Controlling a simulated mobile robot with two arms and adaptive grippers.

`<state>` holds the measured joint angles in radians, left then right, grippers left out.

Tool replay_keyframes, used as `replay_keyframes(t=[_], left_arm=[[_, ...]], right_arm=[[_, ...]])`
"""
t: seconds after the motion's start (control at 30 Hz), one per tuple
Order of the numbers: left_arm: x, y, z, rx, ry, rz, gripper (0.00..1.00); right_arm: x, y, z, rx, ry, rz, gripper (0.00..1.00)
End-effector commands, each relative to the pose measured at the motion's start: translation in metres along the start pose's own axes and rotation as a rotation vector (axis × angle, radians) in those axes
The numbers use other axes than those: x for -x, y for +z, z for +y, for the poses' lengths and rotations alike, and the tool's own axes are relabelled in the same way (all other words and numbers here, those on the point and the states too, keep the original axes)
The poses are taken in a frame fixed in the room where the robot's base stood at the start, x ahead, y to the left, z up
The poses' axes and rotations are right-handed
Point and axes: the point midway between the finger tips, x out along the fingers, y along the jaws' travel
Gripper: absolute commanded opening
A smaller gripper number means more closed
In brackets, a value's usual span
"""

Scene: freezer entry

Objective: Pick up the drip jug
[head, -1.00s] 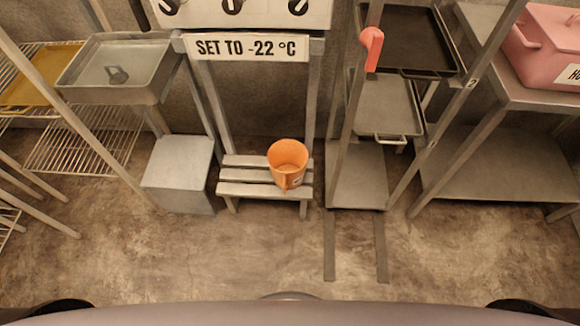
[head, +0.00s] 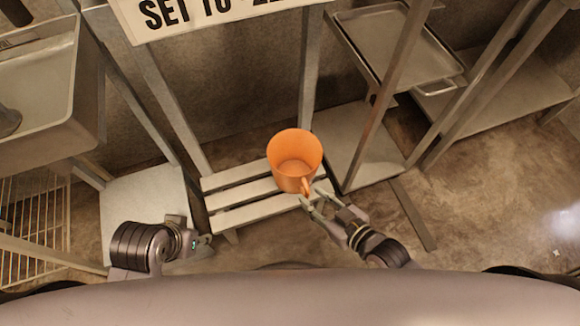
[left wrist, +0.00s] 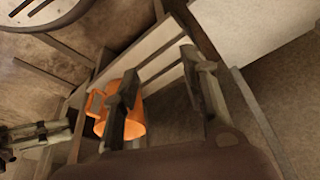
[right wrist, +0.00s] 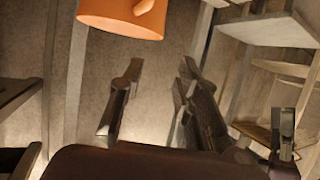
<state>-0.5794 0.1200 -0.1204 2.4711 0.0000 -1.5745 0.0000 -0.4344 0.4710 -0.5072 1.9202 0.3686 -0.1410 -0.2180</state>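The drip jug (head: 294,158) is an orange cup-like vessel with a handle, upright on a slatted bench (head: 230,197). The handle faces the front, toward my right gripper (head: 318,203). That gripper is open, its tips close to the handle; nothing shows between its fingers. In the right wrist view the jug (right wrist: 118,18) is at the top, beyond the open fingers (right wrist: 158,80). My left gripper (head: 200,243) is left of the bench. In the left wrist view its fingers (left wrist: 163,75) are apart and empty, and one partly hides the jug (left wrist: 135,120) behind.
A rack with a tray (head: 385,45) and a low shelf (head: 355,145) is close on the right. Bench posts rise behind the jug.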

Motion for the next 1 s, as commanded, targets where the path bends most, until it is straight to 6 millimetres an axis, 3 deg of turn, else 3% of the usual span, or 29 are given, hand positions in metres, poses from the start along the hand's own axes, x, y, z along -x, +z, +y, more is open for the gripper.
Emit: replay_keyframes(t=[0.17,0.3,0.7,1.0], left_arm=[[-0.006,0.003,0.000,0.000,0.000,0.001,0.40],[-0.015,0.004,0.001,0.000,0.000,0.008,0.40],[-0.013,-0.086,0.011,-0.013,0.021,0.410,0.40],[-0.003,-0.116,0.015,-0.015,0.028,0.556,0.40]], right_arm=[[-0.024,-0.002,-0.001,0.001,-0.003,0.009,0.31],[-0.055,-0.002,-0.001,-0.001,-0.002,0.010,0.31],[-0.106,-0.001,-0.002,0.000,-0.003,0.006,0.31],[-0.122,-0.002,-0.002,0.000,-0.003,0.005,0.31]])
